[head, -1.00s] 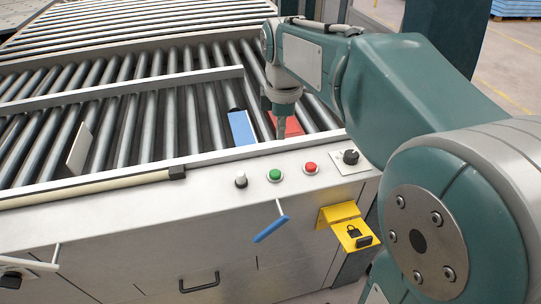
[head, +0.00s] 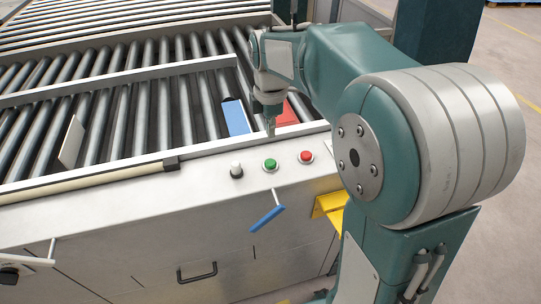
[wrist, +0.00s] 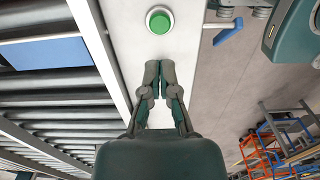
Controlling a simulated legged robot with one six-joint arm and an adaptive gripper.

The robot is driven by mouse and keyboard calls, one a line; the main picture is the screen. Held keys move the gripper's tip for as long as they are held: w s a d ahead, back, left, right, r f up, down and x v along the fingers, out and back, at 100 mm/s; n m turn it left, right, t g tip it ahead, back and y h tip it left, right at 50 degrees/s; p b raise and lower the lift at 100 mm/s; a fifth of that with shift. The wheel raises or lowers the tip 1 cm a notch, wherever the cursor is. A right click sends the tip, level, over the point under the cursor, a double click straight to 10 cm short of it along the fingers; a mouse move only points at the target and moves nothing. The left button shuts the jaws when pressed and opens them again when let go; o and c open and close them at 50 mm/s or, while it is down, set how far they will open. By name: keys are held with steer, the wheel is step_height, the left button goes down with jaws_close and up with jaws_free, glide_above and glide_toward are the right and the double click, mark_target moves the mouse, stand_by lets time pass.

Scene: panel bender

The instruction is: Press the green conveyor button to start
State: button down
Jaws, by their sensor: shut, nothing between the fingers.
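The green button (head: 270,165) sits on the grey top ledge of the conveyor, between a white knob (head: 236,170) and a red button (head: 305,157). It also shows in the wrist view (wrist: 159,20), near the top, beyond my fingertips. My gripper (wrist: 158,66) is shut and empty, with its fingertips apart from the green button in that view. In the head view my gripper (head: 270,130) points down just behind the green button, near the ledge's rear edge. The exact height of the fingertips above the ledge is hard to tell.
Rollers (head: 110,125) lie behind the ledge, with a blue block (head: 235,117) and a red piece (head: 287,113) among them. A blue-handled lever (head: 267,218) juts from the front face. A yellow bracket (head: 328,205) is partly hidden by my arm.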

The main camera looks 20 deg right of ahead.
mark_target(271, 162)
step_height(271, 162, down, 9)
steer(key=shift+f, duration=0.1)
stand_by(0.4)
